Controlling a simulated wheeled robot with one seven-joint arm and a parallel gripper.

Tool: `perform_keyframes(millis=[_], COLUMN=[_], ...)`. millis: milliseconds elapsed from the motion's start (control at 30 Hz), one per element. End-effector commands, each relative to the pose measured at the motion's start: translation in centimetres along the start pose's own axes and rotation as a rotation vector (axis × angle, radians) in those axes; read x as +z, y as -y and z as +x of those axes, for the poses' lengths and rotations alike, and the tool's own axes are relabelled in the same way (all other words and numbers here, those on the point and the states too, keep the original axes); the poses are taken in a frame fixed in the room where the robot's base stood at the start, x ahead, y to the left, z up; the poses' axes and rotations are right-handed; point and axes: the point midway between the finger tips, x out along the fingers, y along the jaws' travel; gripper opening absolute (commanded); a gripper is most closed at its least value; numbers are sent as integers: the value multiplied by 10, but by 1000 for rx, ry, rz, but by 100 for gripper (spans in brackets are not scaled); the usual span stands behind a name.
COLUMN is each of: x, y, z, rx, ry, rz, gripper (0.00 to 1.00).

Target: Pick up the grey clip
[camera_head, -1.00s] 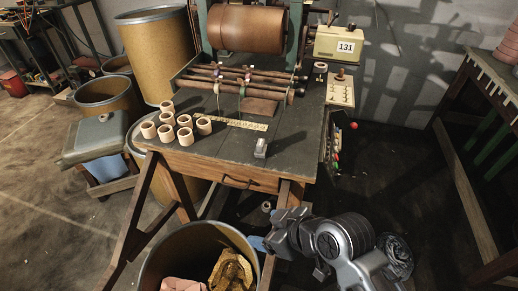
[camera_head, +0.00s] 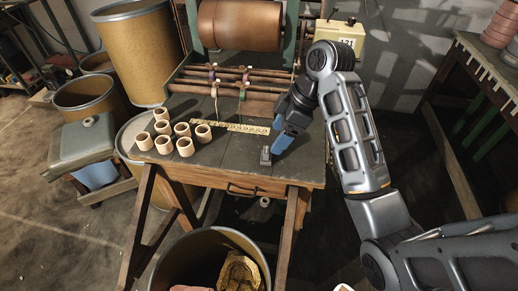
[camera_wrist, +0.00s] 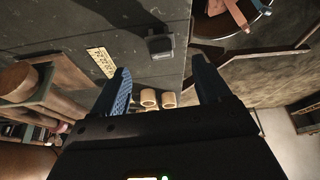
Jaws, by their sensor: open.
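The grey clip (camera_head: 266,156) stands on the dark table top near its front edge, right of centre. In the wrist view the clip (camera_wrist: 159,44) lies ahead of the fingers, beyond and between their tips. My gripper (camera_head: 281,143) hangs over the table just to the upper right of the clip in the head view, with its blue fingers pointing down. In the wrist view the two blue fingers (camera_wrist: 163,80) are wide apart with nothing between them. The gripper is open and does not appear to touch the clip.
Several pale cardboard rings (camera_head: 185,147) stand on the table's left part. A yellow measuring strip (camera_head: 245,128) lies behind the clip. Rods and a brown roller (camera_head: 240,25) are at the back. An open bin (camera_head: 205,240) stands below the table's front edge.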

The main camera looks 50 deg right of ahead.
Motion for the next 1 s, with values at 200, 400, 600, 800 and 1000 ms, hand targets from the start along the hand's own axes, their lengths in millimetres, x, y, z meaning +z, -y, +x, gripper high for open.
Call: perform_keyframes(millis=[200,400,600,800,1000], x=[2,0,-2,-2,-2], y=[0,0,3,2,2], z=[18,29,52,74,78], rx=[0,0,-3,0,0], ry=[0,-1,1,-1,-1], rz=[-1,0,3,2,1], gripper=[77,77,77,77,77])
